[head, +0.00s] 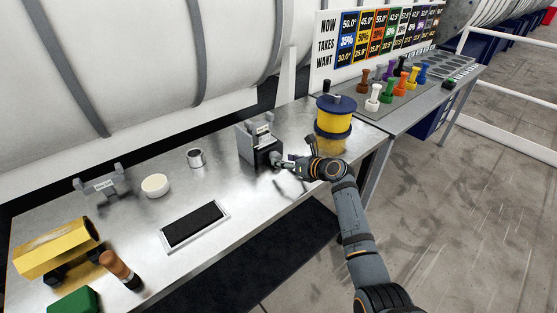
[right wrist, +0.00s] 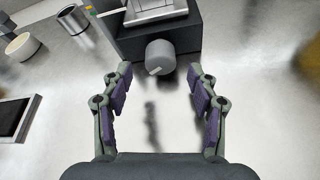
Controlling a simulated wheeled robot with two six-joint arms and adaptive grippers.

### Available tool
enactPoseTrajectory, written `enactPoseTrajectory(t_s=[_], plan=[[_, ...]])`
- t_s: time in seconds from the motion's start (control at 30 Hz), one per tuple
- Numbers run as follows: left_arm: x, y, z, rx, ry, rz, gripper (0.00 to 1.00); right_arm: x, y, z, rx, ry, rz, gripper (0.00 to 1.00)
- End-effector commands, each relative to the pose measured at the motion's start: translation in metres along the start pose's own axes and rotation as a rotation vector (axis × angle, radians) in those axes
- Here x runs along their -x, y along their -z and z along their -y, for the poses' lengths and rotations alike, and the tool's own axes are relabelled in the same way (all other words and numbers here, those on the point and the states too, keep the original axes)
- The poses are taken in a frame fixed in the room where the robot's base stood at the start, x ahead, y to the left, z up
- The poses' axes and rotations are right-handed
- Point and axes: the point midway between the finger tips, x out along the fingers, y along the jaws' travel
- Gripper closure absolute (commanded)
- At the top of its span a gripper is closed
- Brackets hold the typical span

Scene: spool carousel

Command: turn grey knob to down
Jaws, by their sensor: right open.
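The grey knob (right wrist: 160,57) sticks out of the front of a dark box (right wrist: 125,38) in the right wrist view. A short pale mark shows on the knob's lower left edge. In the head view the box (head: 258,146) stands on the metal table, and my gripper partly hides the knob. My right gripper (head: 285,163) is at the box's front. In the right wrist view its open fingers (right wrist: 159,75) are spread to either side, with the knob ahead between the tips and no visible contact. My left gripper is not in view.
A yellow and blue spool (head: 333,118) stands right of the box, close to my right arm. A metal cup (head: 195,157), a white bowl (head: 155,185) and a black-topped tray (head: 194,226) are to the left. Several coloured pegs stand on the right-hand table.

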Motion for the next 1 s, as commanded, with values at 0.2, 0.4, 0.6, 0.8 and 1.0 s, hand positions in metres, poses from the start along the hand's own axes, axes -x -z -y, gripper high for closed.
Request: enactPoseTrajectory(t_s=[0.2,0.4,0.6,0.8,1.0], plan=[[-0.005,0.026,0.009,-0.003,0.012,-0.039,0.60,-0.030,0.001,0.000,0.000,-0.001,-0.001,0.40],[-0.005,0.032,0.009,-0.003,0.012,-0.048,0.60,-0.036,0.000,0.000,0.001,0.000,-0.001,0.40],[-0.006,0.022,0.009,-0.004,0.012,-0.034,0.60,-0.036,0.000,0.000,0.001,0.000,-0.001,0.46],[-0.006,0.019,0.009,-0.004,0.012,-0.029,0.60,-0.035,0.001,0.000,0.001,0.000,-0.001,0.73],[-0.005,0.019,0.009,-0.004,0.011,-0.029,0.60,-0.035,0.001,0.000,0.002,0.001,-0.001,0.95]])
